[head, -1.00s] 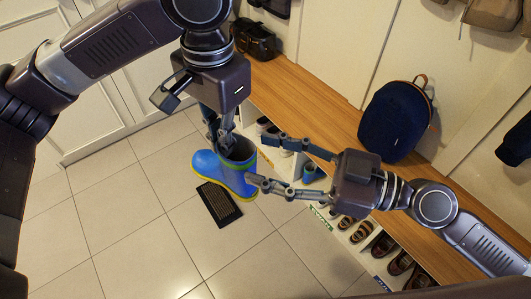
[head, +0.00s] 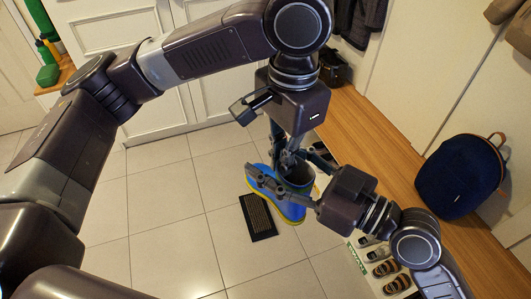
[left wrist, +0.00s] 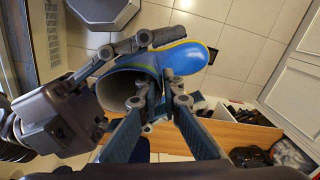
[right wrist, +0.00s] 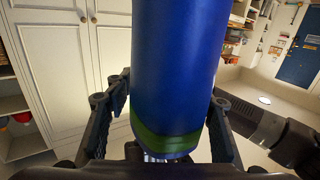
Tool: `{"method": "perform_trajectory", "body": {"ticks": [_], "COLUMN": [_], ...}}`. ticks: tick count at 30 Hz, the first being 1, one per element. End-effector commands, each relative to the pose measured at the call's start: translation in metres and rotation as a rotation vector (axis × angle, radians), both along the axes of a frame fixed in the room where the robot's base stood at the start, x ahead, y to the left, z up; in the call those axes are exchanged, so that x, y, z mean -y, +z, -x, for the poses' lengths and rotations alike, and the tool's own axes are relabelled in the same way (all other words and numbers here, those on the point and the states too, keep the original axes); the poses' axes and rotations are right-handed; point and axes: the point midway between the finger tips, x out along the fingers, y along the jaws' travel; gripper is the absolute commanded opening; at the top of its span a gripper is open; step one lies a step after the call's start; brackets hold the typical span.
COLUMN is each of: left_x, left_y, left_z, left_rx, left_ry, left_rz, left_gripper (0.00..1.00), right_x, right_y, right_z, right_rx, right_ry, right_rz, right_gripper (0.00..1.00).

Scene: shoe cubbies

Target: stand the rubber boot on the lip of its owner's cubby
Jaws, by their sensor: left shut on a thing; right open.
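The rubber boot (head: 291,211) is blue with a green band near its top and a yellow sole edge. It hangs over the floor beside the bench, largely covered by my grippers. My left gripper (head: 287,162) is shut on its upper rim; the left wrist view shows the boot (left wrist: 183,59) and its open top. My right gripper (head: 285,172) is open, with its fingers on either side of the boot shaft (right wrist: 178,70); whether they touch it I cannot tell. The cubbies are mostly hidden; shoes (head: 384,268) and a green label (head: 362,268) show below the bench edge.
A wooden bench (head: 375,146) runs along the wall. A navy backpack (head: 461,177) and a dark bag (head: 332,68) rest on it. A dark mat (head: 258,217) lies on the tiled floor (head: 165,220), which is otherwise clear at left. White cabinet doors (head: 110,55) stand behind.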

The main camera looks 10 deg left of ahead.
Motion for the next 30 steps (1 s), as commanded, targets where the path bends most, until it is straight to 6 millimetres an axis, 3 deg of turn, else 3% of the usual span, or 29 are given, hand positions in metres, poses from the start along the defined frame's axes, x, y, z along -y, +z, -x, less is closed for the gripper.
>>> {"method": "perform_trajectory", "body": {"ticks": [6,15,27,30], "left_x": [0.0000,0.0001,0.0001,0.0000], "left_y": [0.0005,0.0005,0.0004,0.0004], "left_z": [-0.0001,-0.0001,-0.0001,0.0000], "left_rx": [0.001,0.001,0.001,0.000], "left_ry": [0.000,0.000,-0.001,-0.001], "left_rz": [0.001,0.001,0.001,0.000], "left_gripper": [0.00,0.00,0.00,0.00], "right_x": [-0.0131,-0.0143,-0.0141,-0.0141], "right_y": [0.0007,0.0003,0.0004,0.0005], "right_z": [-0.0046,-0.0052,-0.0050,-0.0049], "right_rx": [-0.001,0.000,0.001,0.001], "right_ry": [0.001,0.001,0.001,0.001], "right_rz": [-0.001,0.001,0.000,0.000], "right_gripper": [0.50,0.50,0.07,0.00]}}
